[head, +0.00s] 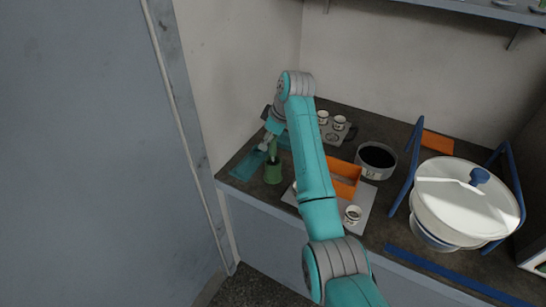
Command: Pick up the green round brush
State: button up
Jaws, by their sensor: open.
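The green round brush (273,173) stands upright on the dark worktop, near its front left part. Its lower part is a wide dark green cylinder, and a slimmer lighter green part rises from it. My gripper (267,144) is open, just above and slightly left of the top of the brush. The fingers are small and partly hidden by my wrist, so I cannot tell whether they touch the brush or surround its upper part.
Teal mats (247,163) lie around the brush. An orange tray (345,178) and a small cup (352,215) sit right of it, beyond my forearm. A wall (225,75) bounds the left.

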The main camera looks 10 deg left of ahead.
grip_shut()
